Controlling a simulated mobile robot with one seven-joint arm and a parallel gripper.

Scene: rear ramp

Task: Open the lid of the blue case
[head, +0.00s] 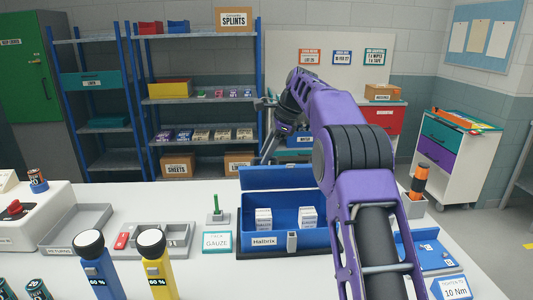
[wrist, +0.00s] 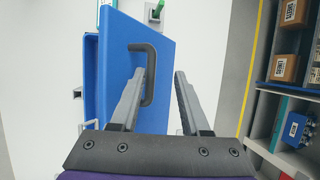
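The blue case (head: 285,236) stands on the white table in the head view, labelled "Hallrix". Its lid (head: 275,179) is raised at the back, so the inside shows, with white boxes in it. In the wrist view the lid (wrist: 120,62) fills the left middle, with a black handle (wrist: 152,72) on it. My gripper (wrist: 161,72) is open, its fingers apart. The left finger overlaps the handle's opening and the right finger is clear of it to the right. I cannot tell whether either touches. In the head view my gripper (head: 268,150) is behind the lid, partly hidden.
A grey divided tray (head: 176,238) and a stand with a green peg (head: 216,212) are left of the case. Blue and yellow torches (head: 158,270) stand in front left. Shelves stand behind the table.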

